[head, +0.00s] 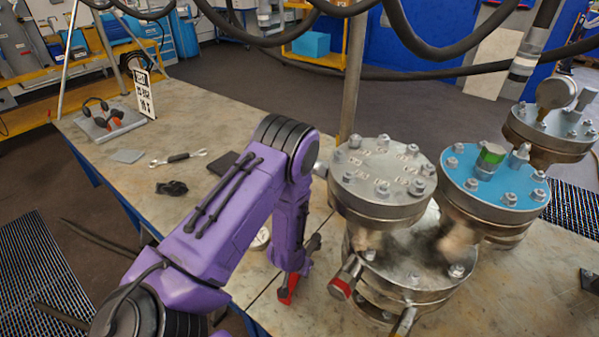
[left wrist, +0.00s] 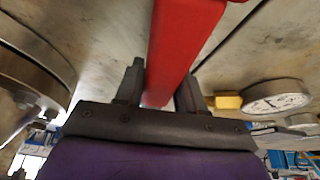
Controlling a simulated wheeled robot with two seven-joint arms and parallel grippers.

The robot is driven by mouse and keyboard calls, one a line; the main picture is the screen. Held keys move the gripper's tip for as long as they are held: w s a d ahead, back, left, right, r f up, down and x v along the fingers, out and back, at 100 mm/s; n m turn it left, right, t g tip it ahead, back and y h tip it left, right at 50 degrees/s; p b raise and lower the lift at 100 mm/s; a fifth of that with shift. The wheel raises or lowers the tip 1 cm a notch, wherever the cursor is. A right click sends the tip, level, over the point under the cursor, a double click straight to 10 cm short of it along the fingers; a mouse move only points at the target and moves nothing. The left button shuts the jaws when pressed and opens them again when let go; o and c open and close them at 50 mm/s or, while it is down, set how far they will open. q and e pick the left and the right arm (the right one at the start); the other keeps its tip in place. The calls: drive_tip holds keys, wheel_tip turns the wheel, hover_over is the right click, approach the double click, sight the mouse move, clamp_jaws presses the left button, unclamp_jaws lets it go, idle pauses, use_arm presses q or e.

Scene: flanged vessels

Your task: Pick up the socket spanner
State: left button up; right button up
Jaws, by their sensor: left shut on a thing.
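My left gripper (head: 292,270) points down at the table, left of the flanged vessels. It is shut on a long red bar (head: 287,290), which looks like the handle of the socket spanner. In the left wrist view the red bar (left wrist: 182,45) runs between the two dark fingers of the gripper (left wrist: 160,88). The far end of the bar is out of that view, and the socket end cannot be made out. I cannot tell whether the bar touches the table. My right gripper is not in view.
Flanged vessels (head: 382,180), one with a blue top (head: 494,178), stand close on the right. A round gauge (left wrist: 275,97) is near the gripper. Dark hoses (head: 420,50) hang above.

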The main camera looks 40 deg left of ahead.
use_arm(q)
drive_tip(key=shift+r, duration=0.1)
drive_tip(key=shift+w+r, duration=0.1)
drive_tip(key=shift+r, duration=0.05)
drive_tip(key=v, duration=0.4)
drive_tip(key=shift+w+r, duration=0.15)
drive_tip(key=shift+w, duration=0.05)
drive_tip(key=s+d+r, duration=0.1)
drive_tip(key=s+r, duration=0.1)
drive_tip(key=s+d+r, duration=0.1)
drive_tip(key=s+r, duration=0.1)
drive_tip(key=s+d+r, duration=0.1)
drive_tip(key=s+r, duration=0.1)
drive_tip(key=s, duration=0.1)
drive_tip(key=shift+r, duration=0.2)
drive_tip(key=s+p, duration=0.1)
drive_tip(key=p, duration=0.1)
drive_tip(key=s+d+r+p, duration=0.1)
drive_tip(key=s+p, duration=0.1)
drive_tip(key=s+d+r+p, duration=0.1)
drive_tip(key=s+p, duration=0.1)
drive_tip(key=p, duration=0.1)
drive_tip(key=shift+d, duration=0.15)
drive_tip(key=shift+w+d, duration=0.1)
